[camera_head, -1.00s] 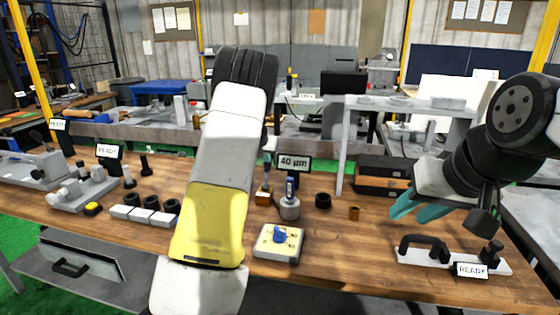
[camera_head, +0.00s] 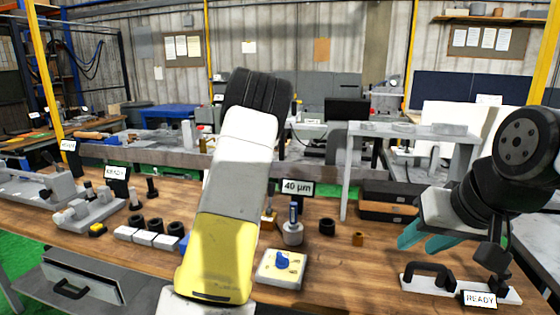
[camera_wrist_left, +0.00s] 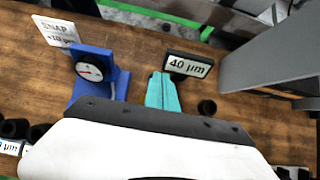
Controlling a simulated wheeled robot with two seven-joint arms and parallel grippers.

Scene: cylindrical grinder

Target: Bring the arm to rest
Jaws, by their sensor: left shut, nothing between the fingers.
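My left arm (camera_head: 232,180) fills the middle of the head view and hides its own gripper there. In the left wrist view the left gripper (camera_wrist_left: 163,92) shows teal fingers closed together, with nothing between them, over the wooden bench. It appears between a blue dial gauge stand (camera_wrist_left: 97,75) and the 40 µm sign (camera_wrist_left: 187,66). My right gripper (camera_head: 423,232) is at the right of the head view, its teal fingers apart and empty. It is above and beside a white plate with a black handle (camera_head: 430,273).
The wooden bench (camera_head: 345,270) carries a pale block with a blue knob (camera_head: 281,265), a grey-based gauge (camera_head: 293,232), black rings (camera_head: 327,226) and a brass bushing (camera_head: 358,239). A grey frame (camera_head: 410,130) rises behind. Metal fixtures (camera_head: 88,210) stand left.

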